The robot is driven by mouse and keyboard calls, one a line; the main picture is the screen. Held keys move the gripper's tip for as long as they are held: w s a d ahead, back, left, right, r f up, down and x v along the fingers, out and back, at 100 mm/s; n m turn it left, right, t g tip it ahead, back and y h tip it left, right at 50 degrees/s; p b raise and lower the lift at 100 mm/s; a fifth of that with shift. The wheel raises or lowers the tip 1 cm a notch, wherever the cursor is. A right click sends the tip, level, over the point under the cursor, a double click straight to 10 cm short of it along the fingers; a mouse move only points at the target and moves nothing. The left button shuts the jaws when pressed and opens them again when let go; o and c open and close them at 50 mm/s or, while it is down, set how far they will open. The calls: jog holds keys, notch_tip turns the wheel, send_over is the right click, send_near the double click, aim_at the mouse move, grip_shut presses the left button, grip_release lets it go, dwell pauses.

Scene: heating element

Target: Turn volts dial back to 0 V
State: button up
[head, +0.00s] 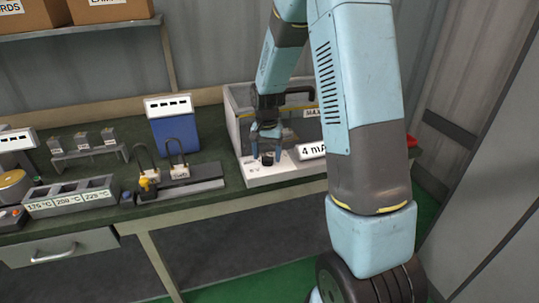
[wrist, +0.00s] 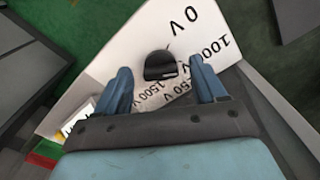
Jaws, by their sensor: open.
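The volts dial (wrist: 160,66) is a round black knob on a white panel (wrist: 122,45) with printed voltage labels around it. The 0 V label (wrist: 183,18) is above the dial in the wrist view, and other volt labels lie to its right and below. The dial also shows in the head view (head: 267,159), on the front of a grey and white box. My gripper (wrist: 160,68) is open, with one blue finger on each side of the dial. I cannot tell whether the fingers touch it. The dial's exact setting is unclear.
The box (head: 240,114) stands at the right end of the green bench, with a "4 mA" display (head: 312,151) right of the dial. A blue device (head: 174,121) and a clamp fixture (head: 178,182) stand to the left.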

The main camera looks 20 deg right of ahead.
jog(key=shift+f, duration=0.35)
